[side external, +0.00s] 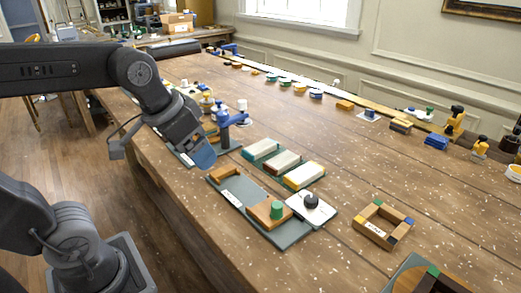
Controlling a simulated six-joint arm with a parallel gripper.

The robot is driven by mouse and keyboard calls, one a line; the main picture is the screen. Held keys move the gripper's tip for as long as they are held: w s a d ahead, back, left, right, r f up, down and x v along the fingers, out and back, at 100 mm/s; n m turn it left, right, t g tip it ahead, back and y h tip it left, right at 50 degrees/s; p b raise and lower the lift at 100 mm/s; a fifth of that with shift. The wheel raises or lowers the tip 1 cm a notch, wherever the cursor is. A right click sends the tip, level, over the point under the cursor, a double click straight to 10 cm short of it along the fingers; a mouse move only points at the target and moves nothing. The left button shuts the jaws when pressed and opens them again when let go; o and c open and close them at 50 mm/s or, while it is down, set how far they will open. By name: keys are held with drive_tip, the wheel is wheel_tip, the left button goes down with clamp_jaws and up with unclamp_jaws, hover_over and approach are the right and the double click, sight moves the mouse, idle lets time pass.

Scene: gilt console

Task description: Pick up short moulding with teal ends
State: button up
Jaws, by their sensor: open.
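Three short white-topped blocks lie in a slanting row at the middle of the table. The far one (262,149) shows teal at its edge and looks like the moulding with teal ends. The middle one (281,163) has red-brown edges and the near one (303,176) has yellow edges. My gripper (204,158) is open and points down, left of the row and apart from it. Its fingers are partly hidden and show a blue patch. I see nothing held.
A blue clamp-like stand (224,124) rises just behind my gripper. A dark green board (235,198) with a wooden block and green knob lies in front. A wooden frame (383,222) stands at right. Small items line the far edge. Bare table lies right of the blocks.

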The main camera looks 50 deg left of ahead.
drive_tip(key=w+a+r+g, duration=0.1)
drive_tip(key=w+a+r, duration=0.15)
drive_tip(key=w, duration=0.45)
drive_tip(key=g, duration=0.4)
hover_over(261, 146)
wheel_tip(261, 146, down, 6)
wheel_tip(261, 146, down, 14)
drive_tip(key=shift+s+r, duration=0.1)
drive_tip(key=shift+c, duration=0.2)
drive_tip(key=c, duration=1)
